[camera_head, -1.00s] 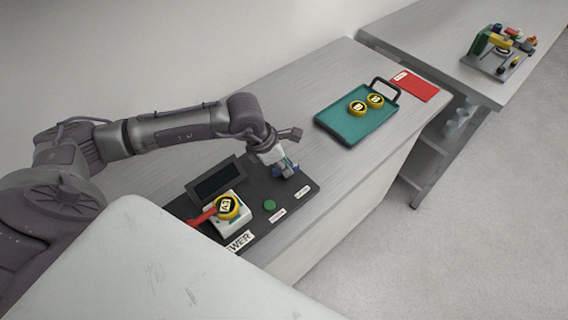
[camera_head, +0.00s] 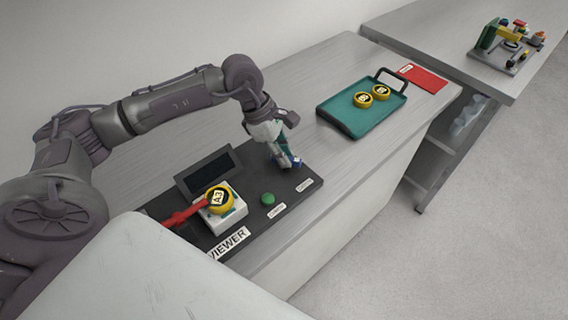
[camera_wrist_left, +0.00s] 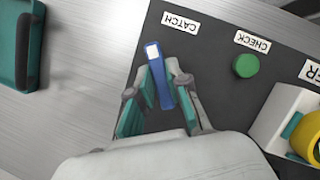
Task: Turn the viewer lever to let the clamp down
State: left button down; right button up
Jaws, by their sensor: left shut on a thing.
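The viewer is a dark board (camera_head: 258,222) on the near bench, with a "VIEWER" label, a dark screen (camera_head: 209,171) and a white block (camera_head: 236,214). A yellow-rimmed disc marked A3 (camera_head: 220,200) sits on the block, and a red arm (camera_head: 182,215) reaches to it from the left. A blue lever (camera_wrist_left: 158,76) with a white end stands beside the "CATCH" label in the left wrist view. My left gripper (camera_head: 285,160) is shut on this blue lever; it also shows in the left wrist view (camera_wrist_left: 161,97). My right gripper is out of view.
A green button (camera_head: 268,199) with a "CHECK" label lies between block and lever. A teal tray (camera_head: 340,110) with two yellow-rimmed discs and a red sheet (camera_head: 422,79) lie farther right. A fixture (camera_head: 504,46) stands on the far bench.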

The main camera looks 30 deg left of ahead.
pick_arm(q)
jog(key=m+b, duration=0.1)
jog(key=m+g+b, duration=0.1)
jog(key=m+b, duration=0.1)
jog(key=shift+w+f+m+b, duration=0.15)
jog(key=shift+f+m+b, duration=0.05)
jog(key=shift+m+b, duration=0.1)
jog(key=shift+r+m+g+b, duration=0.2)
jog(key=shift+m+g+b, duration=0.5)
jog(key=shift+m+b, duration=0.65)
jog(key=c, duration=1.1)
grip_release()
jog(key=v, duration=1.2)
